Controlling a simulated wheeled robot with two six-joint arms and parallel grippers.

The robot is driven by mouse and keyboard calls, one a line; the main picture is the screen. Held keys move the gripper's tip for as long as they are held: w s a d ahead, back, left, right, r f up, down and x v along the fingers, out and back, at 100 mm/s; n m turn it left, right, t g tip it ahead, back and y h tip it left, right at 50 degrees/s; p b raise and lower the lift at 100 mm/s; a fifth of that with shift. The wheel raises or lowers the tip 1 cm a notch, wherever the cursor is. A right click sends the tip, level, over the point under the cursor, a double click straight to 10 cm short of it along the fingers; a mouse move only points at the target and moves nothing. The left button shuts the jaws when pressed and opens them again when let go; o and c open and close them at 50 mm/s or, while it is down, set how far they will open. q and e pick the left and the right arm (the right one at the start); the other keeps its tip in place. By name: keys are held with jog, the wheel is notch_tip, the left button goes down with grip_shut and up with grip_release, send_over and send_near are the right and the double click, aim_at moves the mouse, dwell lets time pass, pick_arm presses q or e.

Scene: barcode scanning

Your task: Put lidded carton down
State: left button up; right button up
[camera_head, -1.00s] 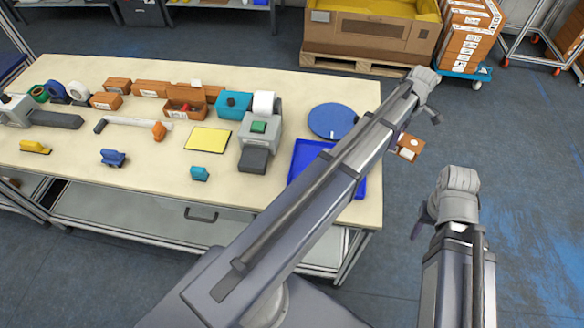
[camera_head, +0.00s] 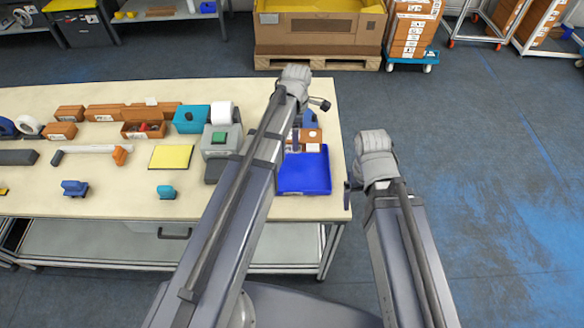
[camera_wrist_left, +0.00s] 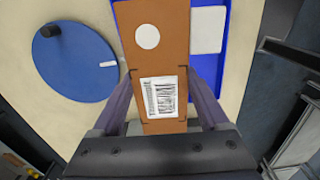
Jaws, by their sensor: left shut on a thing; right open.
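The lidded carton (camera_head: 312,135) is brown, with a white round spot and a barcode label. In the left wrist view the carton (camera_wrist_left: 160,60) sits between the fingers, label facing the camera. My left gripper (camera_head: 297,140) is shut on it, over the far edge of the blue tray (camera_head: 304,178). The tray (camera_wrist_left: 213,70) partly shows behind the carton in the wrist view. I cannot tell whether the carton touches tray or table. My right gripper (camera_head: 350,187) is open and empty, just off the table's right edge; its fingers show only partly.
A grey device (camera_head: 220,140), yellow pad (camera_head: 171,157) and small teal item (camera_head: 166,191) stand left of the tray. The tray's near part is clear.

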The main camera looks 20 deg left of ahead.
pick_arm(q)
jog(key=shift+s+a+r+n, duration=0.15)
jog(key=shift+s, duration=0.3)
jog(key=shift+s+a+r+n, duration=0.1)
jog(key=shift+s+n, duration=0.05)
jog(key=shift+s, duration=0.3)
notch_tip(320, 180, down, 6)
jog(key=b, duration=0.6)
jog(key=shift+w+f, duration=0.1)
jog(key=shift+f, duration=0.1)
notch_tip(320, 180, down, 4)
jog(key=b, duration=0.3)
jog(key=shift+r+b, duration=0.15)
jog(key=shift+b, duration=0.25)
jog(key=o, duration=1.2)
jog(key=shift+o, duration=0.2)
